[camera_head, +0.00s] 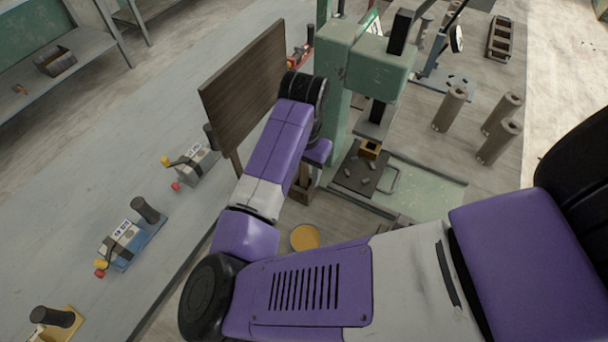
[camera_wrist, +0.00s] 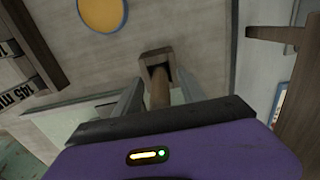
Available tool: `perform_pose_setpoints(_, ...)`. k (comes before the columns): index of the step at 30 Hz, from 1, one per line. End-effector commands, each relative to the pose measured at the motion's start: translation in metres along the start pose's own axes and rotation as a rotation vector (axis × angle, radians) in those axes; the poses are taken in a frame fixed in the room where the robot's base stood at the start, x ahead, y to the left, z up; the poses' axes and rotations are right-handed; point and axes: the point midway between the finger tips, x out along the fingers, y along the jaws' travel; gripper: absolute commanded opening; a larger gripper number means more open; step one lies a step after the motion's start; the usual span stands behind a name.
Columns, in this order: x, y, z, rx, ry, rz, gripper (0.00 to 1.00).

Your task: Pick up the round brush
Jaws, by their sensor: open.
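A brown round shaft (camera_wrist: 160,96), which looks like the handle of the round brush, stands in a square wooden holder (camera_wrist: 157,58) in the wrist view. The brush's other end is hidden, so I cannot tell its full shape. My gripper (camera_wrist: 161,92) is open, with one grey finger on each side of the shaft. I cannot tell whether either finger touches it. In the head view the wooden holder (camera_head: 299,194) shows just beside my purple forearm.
A green press (camera_head: 336,75) stands behind, with small pieces on its dark plate (camera_head: 362,172). A dark upright board (camera_head: 246,88) is left of my arm. A yellow disc (camera_head: 305,237) lies near the holder. Several brown cylinders (camera_head: 450,110) stand at right.

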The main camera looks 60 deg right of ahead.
Motion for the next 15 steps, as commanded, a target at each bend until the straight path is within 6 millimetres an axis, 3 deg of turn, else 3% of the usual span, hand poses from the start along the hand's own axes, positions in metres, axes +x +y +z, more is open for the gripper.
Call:
perform_pose_setpoints(3, -0.0001, 0.0000, 0.0000, 0.000, 0.000, 0.000, 0.44)
perform_pose_setpoints(10, -0.0004, -0.0001, 0.0000, 0.000, 0.000, 0.000, 0.00)
perform_pose_setpoints(15, -0.0005, -0.0001, -0.0001, 0.000, 0.000, 0.000, 0.00)
